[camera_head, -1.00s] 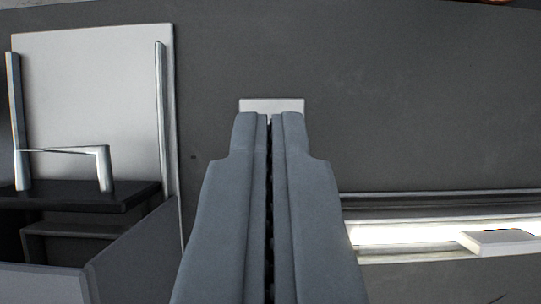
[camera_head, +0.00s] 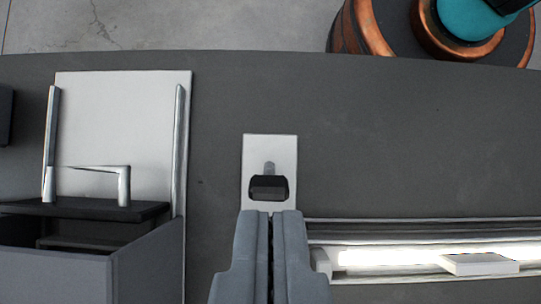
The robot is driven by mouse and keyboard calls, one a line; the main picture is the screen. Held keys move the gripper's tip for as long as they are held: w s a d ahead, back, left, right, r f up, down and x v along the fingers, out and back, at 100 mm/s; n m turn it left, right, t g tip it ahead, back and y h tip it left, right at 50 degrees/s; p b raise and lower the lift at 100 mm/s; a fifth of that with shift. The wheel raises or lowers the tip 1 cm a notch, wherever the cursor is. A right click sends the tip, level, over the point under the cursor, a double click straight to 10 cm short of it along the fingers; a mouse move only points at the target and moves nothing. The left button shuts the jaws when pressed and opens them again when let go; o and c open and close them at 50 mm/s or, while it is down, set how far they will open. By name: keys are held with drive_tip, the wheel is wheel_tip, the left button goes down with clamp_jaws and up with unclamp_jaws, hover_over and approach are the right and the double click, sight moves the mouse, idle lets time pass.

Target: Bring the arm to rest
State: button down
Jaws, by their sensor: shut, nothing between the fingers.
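My gripper (camera_head: 270,213) points up the picture from the bottom middle. Its two grey fingers are closed together with only a thin line between them, and it holds nothing. Just beyond the fingertips lies a white plate (camera_head: 283,147) with a dark knob or switch (camera_head: 269,188) on it. The fingertips overlap the lower edge of the plate in the picture; I cannot tell whether they touch it.
At left stands a grey box (camera_head: 150,262) with a metal handle (camera_head: 124,185), before a white panel (camera_head: 110,120) with metal rails. At right is a lit rail (camera_head: 400,256) with a white block (camera_head: 480,265). Copper and teal machinery (camera_head: 480,20) is beyond the dark surface's far edge.

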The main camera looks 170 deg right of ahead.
drive_tip(key=s+a+r+n+t, duration=0.3)
drive_tip(key=a+n+t, duration=0.1)
drive_tip(key=a+n, duration=0.25)
drive_tip(key=s+a+r+n+t+h, duration=0.1)
drive_tip(key=s+a+r+n+t, duration=0.3)
drive_tip(key=a, duration=0.4)
drive_tip(key=s+a+r+n+t, duration=0.1)
drive_tip(key=a+r+n+t, duration=0.1)
drive_tip(key=a+n+t, duration=0.35)
drive_tip(key=s+a+r+n+t+y, duration=0.2)
drive_tip(key=s+a+r+n+t, duration=0.3)
drive_tip(key=s+a+n+t, duration=0.4)
drive_tip(key=s+a+n, duration=0.7)
drive_tip(key=s, duration=0.2)
drive_tip(key=shift+s+r+t+y, duration=0.15)
drive_tip(key=shift+s+t+y, duration=0.2)
drive_tip(key=shift+y, duration=0.05)
drive_tip(key=shift+w, duration=0.1)
